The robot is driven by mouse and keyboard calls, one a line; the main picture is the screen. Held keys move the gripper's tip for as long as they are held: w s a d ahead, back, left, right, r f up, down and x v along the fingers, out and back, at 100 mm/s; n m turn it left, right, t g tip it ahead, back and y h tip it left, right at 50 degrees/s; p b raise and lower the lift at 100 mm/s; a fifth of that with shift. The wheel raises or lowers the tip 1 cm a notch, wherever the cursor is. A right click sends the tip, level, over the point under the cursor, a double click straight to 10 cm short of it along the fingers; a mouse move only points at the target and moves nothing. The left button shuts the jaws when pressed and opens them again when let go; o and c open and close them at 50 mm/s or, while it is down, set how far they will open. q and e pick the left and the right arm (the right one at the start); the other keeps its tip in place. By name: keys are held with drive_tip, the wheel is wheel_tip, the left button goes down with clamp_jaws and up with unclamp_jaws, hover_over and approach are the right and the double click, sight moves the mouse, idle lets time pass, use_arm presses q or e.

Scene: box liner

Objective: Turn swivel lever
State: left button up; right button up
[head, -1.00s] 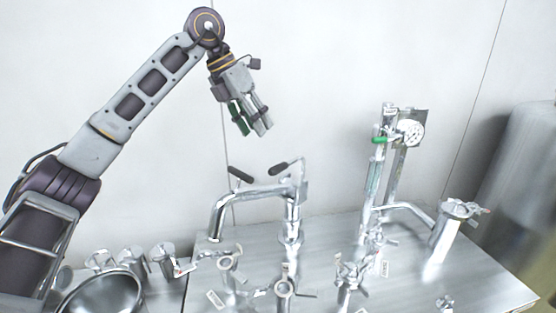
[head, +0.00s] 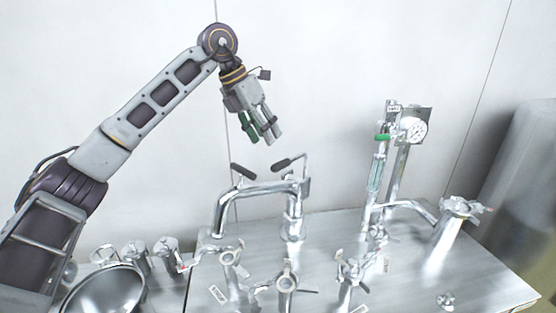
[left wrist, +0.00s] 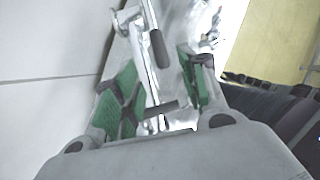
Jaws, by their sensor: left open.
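Two swivel levers with black grips show in the head view, a left one (head: 243,171) and a right one (head: 283,164). They sit above a bent steel pipe (head: 250,190) that stands on the steel table. My left gripper (head: 265,138) is open and empty, pointing down in the air above the two black grips, apart from them. In the left wrist view its green-padded fingers (left wrist: 160,90) are spread, with one black grip (left wrist: 158,48) seen beyond them and another (left wrist: 156,112) between them. My right gripper is not in view.
The steel table (head: 330,235) carries several valves and clamps at the front. A column with a round gauge (head: 413,130) and a green part stands to the right. A metal bowl (head: 105,290) is at the lower left. The wall is behind.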

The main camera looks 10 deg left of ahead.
use_arm(q)
drive_tip(key=p+x, duration=0.1)
drive_tip(key=x, duration=0.8)
drive_tip(key=shift+f, duration=0.1)
drive_tip(key=shift+d+f, duration=0.1)
drive_tip(key=shift+f, duration=0.1)
drive_tip(key=shift+w, duration=0.1)
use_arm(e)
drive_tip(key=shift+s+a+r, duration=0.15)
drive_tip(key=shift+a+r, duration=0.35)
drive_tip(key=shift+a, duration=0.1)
use_arm(q)
clamp_jaws()
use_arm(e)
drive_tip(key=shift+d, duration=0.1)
